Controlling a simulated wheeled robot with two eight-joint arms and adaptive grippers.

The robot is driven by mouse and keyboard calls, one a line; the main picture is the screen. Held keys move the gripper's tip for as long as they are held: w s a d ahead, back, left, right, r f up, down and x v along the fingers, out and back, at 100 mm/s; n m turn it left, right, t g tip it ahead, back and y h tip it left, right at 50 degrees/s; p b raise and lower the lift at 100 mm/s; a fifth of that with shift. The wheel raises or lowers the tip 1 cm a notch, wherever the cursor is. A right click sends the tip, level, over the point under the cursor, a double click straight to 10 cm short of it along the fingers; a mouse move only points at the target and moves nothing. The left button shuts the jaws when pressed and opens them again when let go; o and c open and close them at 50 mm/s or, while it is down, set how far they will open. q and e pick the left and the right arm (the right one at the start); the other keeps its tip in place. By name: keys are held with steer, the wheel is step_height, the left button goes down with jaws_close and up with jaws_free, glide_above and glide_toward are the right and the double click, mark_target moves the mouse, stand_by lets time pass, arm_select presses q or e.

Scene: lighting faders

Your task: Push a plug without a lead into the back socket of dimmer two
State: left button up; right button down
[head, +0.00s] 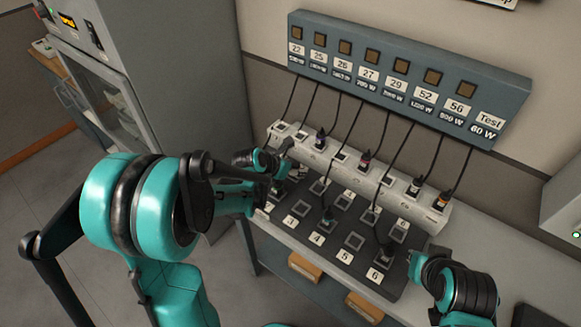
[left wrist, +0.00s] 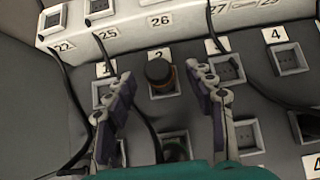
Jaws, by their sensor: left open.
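In the left wrist view a black, round-topped plug (left wrist: 158,72) with an orange-brown band and no visible lead stands at the back socket of dimmer two, just below the label 2 (left wrist: 158,54). I cannot tell how deep it sits. My left gripper (left wrist: 163,82) is open, its fingers on either side of the plug and apart from it. In the head view my left gripper (head: 284,160) is over the left end of the dark socket plate (head: 330,262), hiding part of it. My right gripper (head: 414,262) is near the plate's right end; its fingers are unclear.
A white rail (head: 352,166) with several corded plugs runs behind the plate. Leads hang from the blue-grey panel (head: 480,105) above. In the left wrist view a lead (left wrist: 145,125) passes between my fingers toward a greenish plug (left wrist: 175,150) at a front socket.

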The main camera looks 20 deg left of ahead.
arm_select(q)
steer(key=v, duration=1.2)
steer(key=s+d+m+y, duration=0.1)
steer(key=s+m, duration=0.7)
steer(key=m, duration=0.8)
steer(key=s+d+m+g+y, duration=0.1)
steer(key=s+m, duration=0.7)
steer(key=m, duration=0.8)
steer(key=shift+s+d+f+y, duration=0.2)
steer(key=shift+d+f+y, duration=0.05)
steer(key=shift+d+y, duration=0.3)
